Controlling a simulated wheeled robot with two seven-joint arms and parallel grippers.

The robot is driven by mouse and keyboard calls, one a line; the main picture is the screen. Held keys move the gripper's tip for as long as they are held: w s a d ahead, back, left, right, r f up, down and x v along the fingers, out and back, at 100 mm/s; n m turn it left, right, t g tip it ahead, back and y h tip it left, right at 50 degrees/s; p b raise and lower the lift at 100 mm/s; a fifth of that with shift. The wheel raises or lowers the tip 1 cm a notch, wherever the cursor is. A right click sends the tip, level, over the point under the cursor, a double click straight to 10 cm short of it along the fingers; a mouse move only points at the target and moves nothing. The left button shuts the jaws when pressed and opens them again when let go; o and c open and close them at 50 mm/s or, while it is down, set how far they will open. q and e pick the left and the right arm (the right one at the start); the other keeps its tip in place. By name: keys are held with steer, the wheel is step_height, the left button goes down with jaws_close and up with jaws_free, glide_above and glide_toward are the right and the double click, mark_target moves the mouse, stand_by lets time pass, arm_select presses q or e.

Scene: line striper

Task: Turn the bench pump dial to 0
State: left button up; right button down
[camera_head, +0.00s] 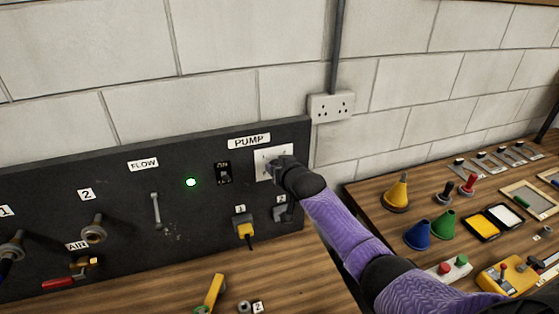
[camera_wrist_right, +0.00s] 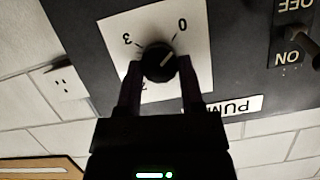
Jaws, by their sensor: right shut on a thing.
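The pump dial is a black round knob (camera_wrist_right: 158,62) on a white plate (camera_wrist_right: 190,65), which also shows under the PUMP label in the head view (camera_head: 264,156). In the right wrist view the plate appears upside down, with 0 at upper right and 3 at upper left; another figure is mostly hidden by a finger. The knob's pale pointer line slants to the upper right, roughly toward the 0 side; I cannot tell whether it meets the mark exactly. My right gripper (camera_wrist_right: 160,74) is shut on the knob, one finger on each side. My left gripper is not in view.
A black ON/OFF switch (camera_head: 224,173) and a lit green lamp (camera_head: 191,182) sit left of the dial. Below are a yellow plug (camera_head: 244,228) and a grey socket (camera_head: 281,210). Coloured cones and other parts crowd the right bench. A wall socket (camera_head: 331,106) is above.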

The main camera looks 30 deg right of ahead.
steer(key=shift+n+p, duration=0.3)
steer(key=shift+n, duration=0.1)
steer(key=shift+a+f+h, duration=0.1)
steer(key=shift+h, duration=0.2)
steer(key=shift+c, duration=1.1)
jaws_free()
steer(key=p+v, duration=0.2)
steer(key=v, duration=0.8)
